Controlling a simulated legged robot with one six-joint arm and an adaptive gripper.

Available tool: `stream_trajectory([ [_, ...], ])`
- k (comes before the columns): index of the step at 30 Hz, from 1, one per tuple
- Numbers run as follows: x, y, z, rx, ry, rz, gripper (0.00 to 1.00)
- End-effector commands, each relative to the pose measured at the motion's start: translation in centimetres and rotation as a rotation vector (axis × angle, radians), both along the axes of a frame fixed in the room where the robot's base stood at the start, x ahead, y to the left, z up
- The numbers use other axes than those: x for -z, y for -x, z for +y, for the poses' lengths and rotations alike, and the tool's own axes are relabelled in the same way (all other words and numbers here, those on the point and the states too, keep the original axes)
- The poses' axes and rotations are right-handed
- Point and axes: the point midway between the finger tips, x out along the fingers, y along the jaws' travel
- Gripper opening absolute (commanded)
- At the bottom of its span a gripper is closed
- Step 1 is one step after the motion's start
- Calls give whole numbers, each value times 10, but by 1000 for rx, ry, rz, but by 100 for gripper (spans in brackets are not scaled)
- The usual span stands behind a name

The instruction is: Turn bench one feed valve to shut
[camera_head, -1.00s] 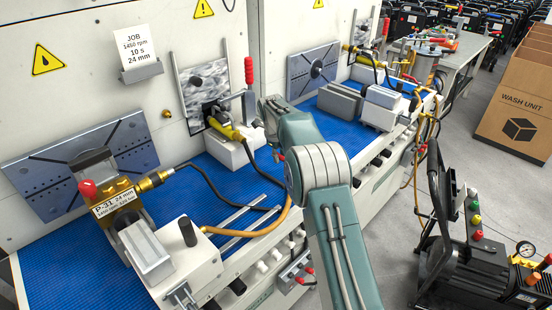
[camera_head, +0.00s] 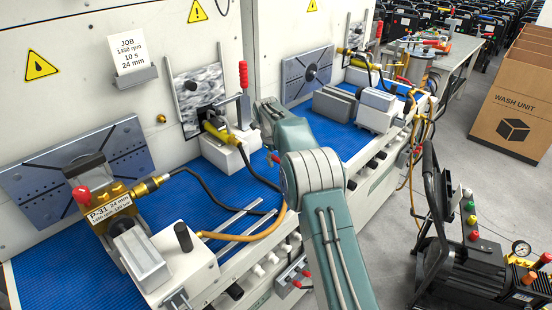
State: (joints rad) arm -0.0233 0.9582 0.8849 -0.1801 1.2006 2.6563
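A small grey box with red-tipped levers (camera_head: 293,273) sits low on the front of the near bench (camera_head: 215,290); it may be the feed valve, but no readable label confirms this. Its lever position is too small to read. A small red part (camera_head: 274,158) shows beside my arm, and I cannot tell what it belongs to. My arm rises from the bottom, bends at its elbow and reaches up and left over the blue bench top. My gripper is not visible; the arm's links hide that area.
A brass pump (camera_head: 110,205) labelled P-31 24 mm is in a fixture on the near bench. A job card (camera_head: 131,54) reads 1450 rpm, 10 s, 24 mm. A black cart (camera_head: 470,265) with a gauge stands right.

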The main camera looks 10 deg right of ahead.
Motion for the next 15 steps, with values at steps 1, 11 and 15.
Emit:
stream_trajectory([
  [1, 0, 0, 0, 0, 0, 0, 66],
  [11, -15, 1, 3, -1, 0, -4, 66],
  [15, -43, 3, 8, -1, 0, -4, 66],
])
